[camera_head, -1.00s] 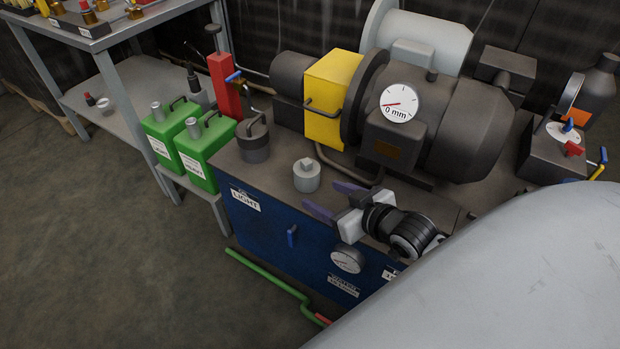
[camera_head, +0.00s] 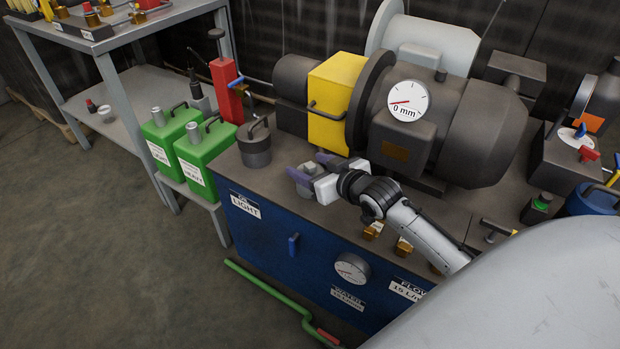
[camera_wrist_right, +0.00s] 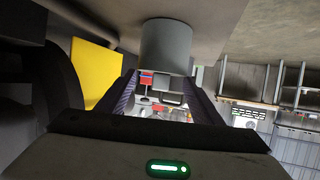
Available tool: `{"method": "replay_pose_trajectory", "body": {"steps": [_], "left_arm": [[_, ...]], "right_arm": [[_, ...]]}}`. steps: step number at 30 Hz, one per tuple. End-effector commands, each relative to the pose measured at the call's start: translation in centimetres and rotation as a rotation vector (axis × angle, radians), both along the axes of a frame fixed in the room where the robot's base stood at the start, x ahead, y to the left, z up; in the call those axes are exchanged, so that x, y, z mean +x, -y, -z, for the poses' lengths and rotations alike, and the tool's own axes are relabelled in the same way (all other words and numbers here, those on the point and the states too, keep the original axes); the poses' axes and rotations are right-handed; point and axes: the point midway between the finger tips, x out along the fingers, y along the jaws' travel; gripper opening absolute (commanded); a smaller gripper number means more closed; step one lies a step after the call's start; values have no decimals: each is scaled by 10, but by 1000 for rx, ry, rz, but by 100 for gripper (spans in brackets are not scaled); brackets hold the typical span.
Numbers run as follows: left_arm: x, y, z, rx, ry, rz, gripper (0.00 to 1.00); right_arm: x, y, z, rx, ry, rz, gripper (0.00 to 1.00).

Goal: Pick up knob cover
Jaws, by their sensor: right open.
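The knob cover, a light grey cylinder (camera_head: 311,168), stands on the dark top of the blue cabinet near its front edge. It is mostly hidden by my right gripper in the head view. My right gripper (camera_head: 314,170) is open, its two purple fingers on either side of the cover. In the right wrist view the grey cylinder (camera_wrist_right: 166,46) shows ahead, between the tips of the fingers (camera_wrist_right: 162,85). I cannot tell whether the fingers touch it. My left gripper is not in view.
A dark canister with a handle (camera_head: 255,145) stands to the left on the cabinet top. The motor with a dial (camera_head: 408,101) and the yellow block (camera_head: 333,100) stand behind. Brass fittings (camera_head: 403,246) lie near the front edge. Green cans (camera_head: 205,155) stand at the left.

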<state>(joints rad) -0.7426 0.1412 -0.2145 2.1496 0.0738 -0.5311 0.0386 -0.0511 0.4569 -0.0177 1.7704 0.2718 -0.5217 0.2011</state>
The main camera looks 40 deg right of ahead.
Motion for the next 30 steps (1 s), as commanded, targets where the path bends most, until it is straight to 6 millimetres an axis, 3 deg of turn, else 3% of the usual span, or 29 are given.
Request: {"method": "replay_pose_trajectory", "body": {"steps": [7,17,26,30], "left_arm": [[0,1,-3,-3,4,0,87],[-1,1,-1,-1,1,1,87],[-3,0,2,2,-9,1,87],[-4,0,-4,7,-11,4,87]], "right_arm": [[1,0,0,0,-1,0,57],[0,0,2,0,-5,0,1],[-1,0,2,0,-10,0,0],[0,0,-16,-2,-7,-1,0]]}}
